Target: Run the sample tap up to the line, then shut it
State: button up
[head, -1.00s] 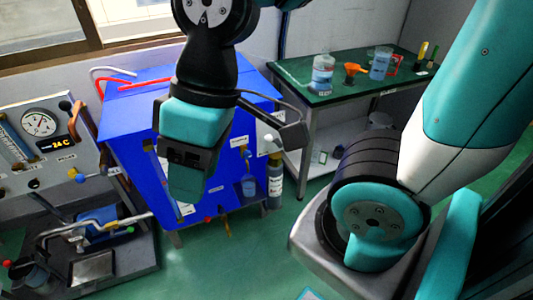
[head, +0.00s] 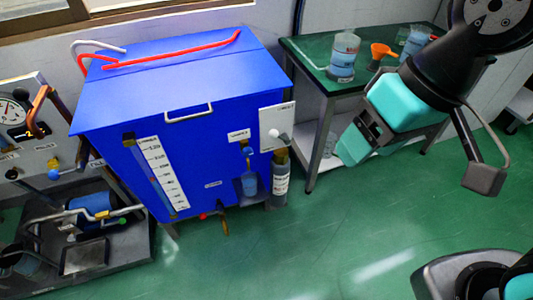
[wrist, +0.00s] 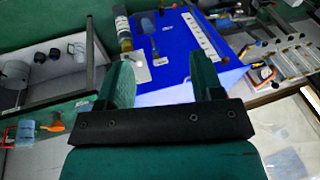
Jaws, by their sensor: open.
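The blue tank (head: 185,85) stands left of centre in the head view, with a small sample tap (head: 247,157) on its front under a label. A small blue-tinted cup (head: 249,184) stands on a bracket below the tap; its line and fill level are too small to make out. My gripper (head: 352,148) hangs to the right of the tank, in front of the green table, apart from the tap and cup. In the wrist view its two teal fingers (wrist: 163,78) are spread with nothing between them. The tank (wrist: 178,45) lies beyond them, with the cup (wrist: 148,26) near the top.
The green table (head: 312,62) holds beakers and an orange funnel (head: 381,52). The floor in front is clear.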

jog(key=w+f+m+t+h+b, duration=0.1)
jog(key=w+f+m+b, duration=0.1)
jog(key=w+f+b, duration=0.3)
jog(key=d+f+m+t+h+b, duration=0.1)
jog(key=f+b, duration=0.1)
jog(key=f, duration=0.5)
jog(key=w+f+m+t+h+b, duration=0.1)
jog(key=w+f+m+b, duration=0.1)
jog(key=w+f+b, duration=0.3)
jog(key=t+y+b, duration=0.4)
jog(key=t+b, duration=0.9)
jog(key=b, duration=0.8)
send_near(249, 153)
jog(key=p+x, duration=0.3)
jog(key=x, duration=0.7)
jog(key=shift+p, duration=0.4)
jog(key=shift+w+a+f, duration=0.15)
jog(key=shift+w, duration=0.35)
